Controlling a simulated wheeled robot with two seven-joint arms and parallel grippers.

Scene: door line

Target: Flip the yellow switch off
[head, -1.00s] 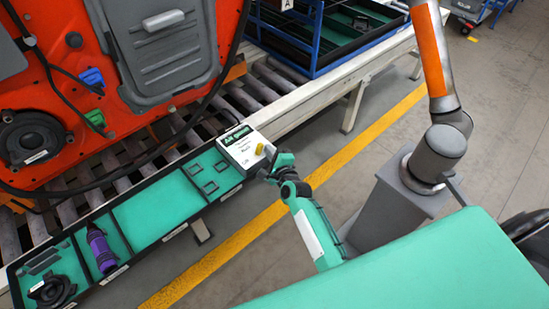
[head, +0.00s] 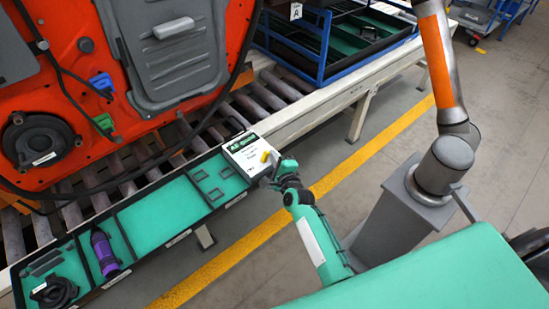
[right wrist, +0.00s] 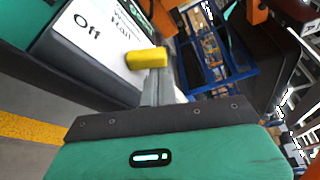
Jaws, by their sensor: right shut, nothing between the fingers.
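The yellow switch (head: 265,156) is a small yellow lever on the right side of a white panel (head: 246,160). The panel has a dark green header that seems to read "All good" and lines of text below. My right gripper (head: 269,177) is shut and empty, close beside the switch at the panel's right edge. In the wrist view its fingers (right wrist: 168,78) reach up by the switch; contact is unclear. My left gripper is not in view.
A teal-lined tray (head: 158,213) with a purple cylinder (head: 103,250) runs left from the panel. Behind it is a roller conveyor (head: 262,101) carrying an orange door (head: 62,95) and a blue-framed crate (head: 325,45). An orange and grey arm (head: 440,70) stands on the right. Floor shows right of the panel.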

